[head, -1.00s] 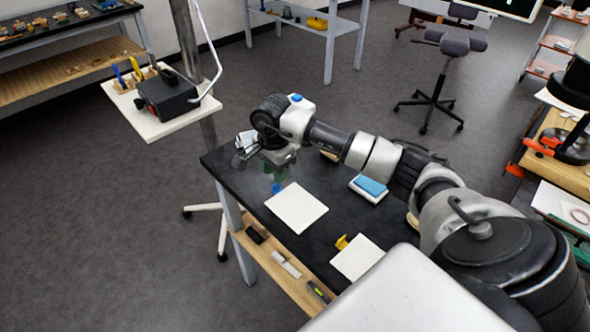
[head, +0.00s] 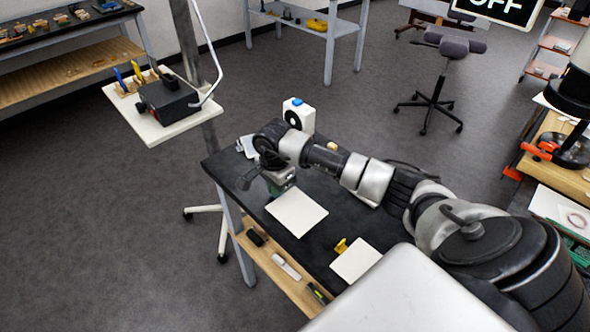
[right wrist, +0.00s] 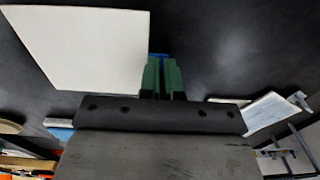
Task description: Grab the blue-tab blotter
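The blue-tab blotter is a white square (head: 297,213) lying flat on the black table. It fills the upper left of the right wrist view (right wrist: 85,45). A bit of its blue tab (right wrist: 158,55) shows at the tips of my right gripper's green fingers (right wrist: 161,75), beside the blotter's edge. In the head view my right gripper (head: 279,188) is low at the blotter's far left corner and hides the tab. A narrow gap shows between the fingers; whether they press on the tab I cannot tell. My left gripper is not in view.
A second white square (head: 356,262) with a yellow tab (head: 341,245) lies nearer on the table. A white device with a blue button (head: 299,114) stands at the far edge. A wooden shelf (head: 275,275) with small items sits below. A stool (head: 437,95) stands beyond.

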